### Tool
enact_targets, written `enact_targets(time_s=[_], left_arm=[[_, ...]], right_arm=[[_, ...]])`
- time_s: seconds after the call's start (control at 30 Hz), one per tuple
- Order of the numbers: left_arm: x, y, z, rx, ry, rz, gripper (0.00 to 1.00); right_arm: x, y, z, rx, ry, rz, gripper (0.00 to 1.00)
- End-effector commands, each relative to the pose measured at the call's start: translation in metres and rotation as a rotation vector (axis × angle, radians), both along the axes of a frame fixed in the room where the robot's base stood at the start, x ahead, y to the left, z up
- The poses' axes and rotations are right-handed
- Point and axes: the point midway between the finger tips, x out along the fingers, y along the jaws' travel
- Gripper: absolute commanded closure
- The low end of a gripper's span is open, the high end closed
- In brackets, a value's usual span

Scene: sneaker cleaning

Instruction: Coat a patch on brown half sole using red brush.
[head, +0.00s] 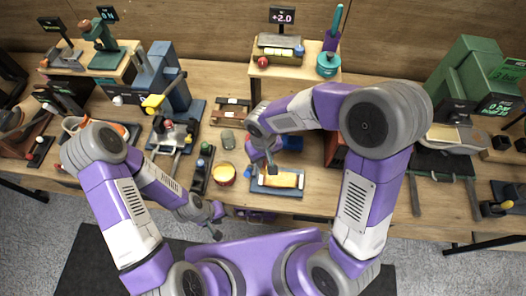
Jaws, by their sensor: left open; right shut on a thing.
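A tan-yellow piece (287,180), which looks like the half sole, lies on a blue-grey tray (259,189) at the table's front edge. My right gripper (270,163) points down over the tray's back left part. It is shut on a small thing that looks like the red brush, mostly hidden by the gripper. I cannot tell whether its tip touches the piece. My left gripper (215,220) is open and empty, low in front of the table edge, left of the tray. A red pot with yellow contents (224,174) stands left of the tray.
A dark rack with round-topped bottles (201,170) stands left of the pot. A raised wooden stand (295,75) with a scale and teal container (327,65) is at the back. Green machines (475,75) stand at right.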

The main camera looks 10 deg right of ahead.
Motion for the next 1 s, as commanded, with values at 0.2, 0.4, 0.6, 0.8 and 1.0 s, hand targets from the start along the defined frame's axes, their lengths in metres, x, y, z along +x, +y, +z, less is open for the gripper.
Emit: enact_targets(time_s=[0.2, 0.4, 0.6, 0.8, 1.0], left_arm=[[0.000, 0.000, -0.018, 0.000, 0.000, 0.000, 0.57], [0.000, 0.000, -0.030, 0.000, -0.001, 0.000, 0.57], [0.001, 0.000, -0.043, 0.000, -0.001, 0.000, 0.57], [0.001, 0.000, -0.042, 0.000, -0.001, 0.000, 0.57], [0.001, 0.000, -0.036, 0.000, -0.001, 0.000, 0.57]], right_arm=[[0.000, -0.001, -0.023, 0.000, 0.000, -0.002, 1.00], [0.000, -0.002, -0.041, 0.000, 0.001, -0.003, 1.00], [0.000, -0.002, -0.059, 0.000, 0.000, -0.006, 1.00], [0.000, -0.011, -0.066, 0.000, 0.000, -0.005, 1.00], [-0.001, -0.027, -0.070, -0.001, 0.001, 0.000, 1.00]])
